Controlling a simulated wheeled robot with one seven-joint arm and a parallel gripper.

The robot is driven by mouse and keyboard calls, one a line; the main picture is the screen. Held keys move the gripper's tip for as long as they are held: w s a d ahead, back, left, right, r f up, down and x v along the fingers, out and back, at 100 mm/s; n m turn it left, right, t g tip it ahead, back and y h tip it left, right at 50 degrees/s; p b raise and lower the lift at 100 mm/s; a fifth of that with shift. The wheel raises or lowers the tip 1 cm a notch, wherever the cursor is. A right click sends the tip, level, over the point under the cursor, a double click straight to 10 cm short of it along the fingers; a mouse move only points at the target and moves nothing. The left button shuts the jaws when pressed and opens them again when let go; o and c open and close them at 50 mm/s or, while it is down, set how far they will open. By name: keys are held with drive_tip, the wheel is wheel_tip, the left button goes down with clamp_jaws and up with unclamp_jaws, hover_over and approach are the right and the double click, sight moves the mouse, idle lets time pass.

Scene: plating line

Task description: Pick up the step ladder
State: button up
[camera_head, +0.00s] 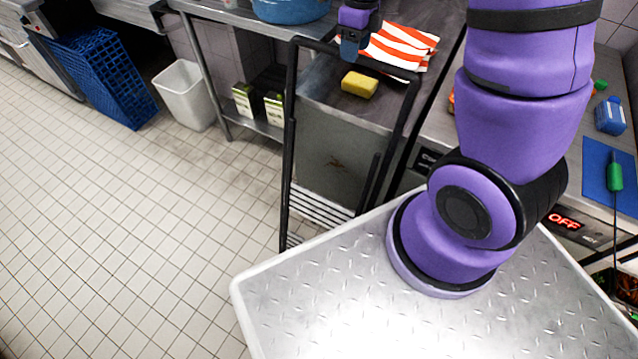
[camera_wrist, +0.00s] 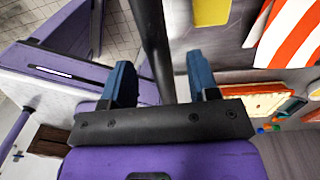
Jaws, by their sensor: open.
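The step ladder (camera_head: 289,140) has a black tube frame and pale slatted treads low down. It stands upright on the tiled floor beside the steel counter, partly hidden by my arm and base top. My gripper (camera_head: 350,45) is at the ladder's top rail. In the wrist view, my gripper (camera_wrist: 160,65) has its two blue fingers apart. A black bar of the ladder (camera_wrist: 152,35) runs between them, with gaps visible on both sides. I cannot tell how deep the bar sits between the fingers.
A yellow sponge (camera_head: 360,84) and a red-striped cloth (camera_head: 400,46) lie on the counter behind the ladder, near a blue basin (camera_head: 290,10). A white bin (camera_head: 186,95) and blue crate (camera_head: 100,75) stand on the floor at left. The tiled floor is clear at lower left.

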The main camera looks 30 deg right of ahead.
drive_tip(key=shift+a+f, duration=0.1)
drive_tip(key=shift+f, duration=2.25)
drive_tip(key=shift+r, duration=0.1)
clamp_jaws()
